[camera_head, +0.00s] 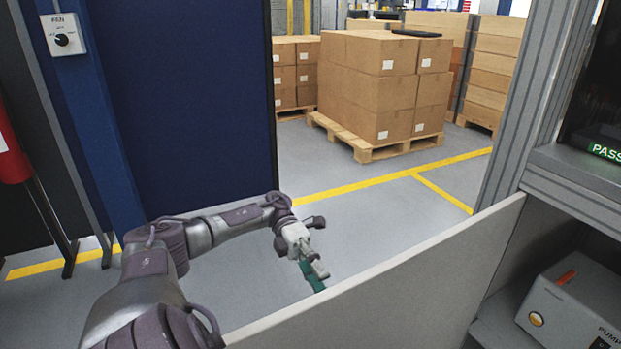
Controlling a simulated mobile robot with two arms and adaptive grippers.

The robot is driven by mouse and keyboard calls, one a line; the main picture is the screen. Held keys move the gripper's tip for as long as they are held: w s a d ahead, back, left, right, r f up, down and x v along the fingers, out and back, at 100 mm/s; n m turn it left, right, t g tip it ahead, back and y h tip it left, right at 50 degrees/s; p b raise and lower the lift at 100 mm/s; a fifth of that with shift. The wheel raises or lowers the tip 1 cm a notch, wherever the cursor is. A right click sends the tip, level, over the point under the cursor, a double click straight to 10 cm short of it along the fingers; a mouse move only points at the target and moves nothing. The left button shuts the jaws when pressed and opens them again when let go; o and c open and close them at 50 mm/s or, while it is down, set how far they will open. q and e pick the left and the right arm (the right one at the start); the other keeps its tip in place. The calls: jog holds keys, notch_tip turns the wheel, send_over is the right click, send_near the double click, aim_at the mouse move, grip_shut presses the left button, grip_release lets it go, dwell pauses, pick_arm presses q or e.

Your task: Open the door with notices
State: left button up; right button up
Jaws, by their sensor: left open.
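A pale grey door panel (400,275) stands swung out from the grey frame at the right and runs down towards the lower left. No notices show on the face I see; its other face is hidden. My left arm comes in from the lower left. My left gripper (316,274) is open, on the far side of the panel, close to its top edge. The panel's edge partly hides the fingertips, and a green part shows there. I cannot tell whether the gripper touches the panel. My right gripper is not in view.
A box labelled as a pump (575,305) sits inside the cabinet at right. A grey post (530,100) stands beside the panel. Cartons (375,85) on a pallet stand behind, with clear floor before them. A dark blue panel (185,100) fills the left.

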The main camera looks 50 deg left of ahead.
pick_arm(q)
jog(key=shift+v, duration=1.8)
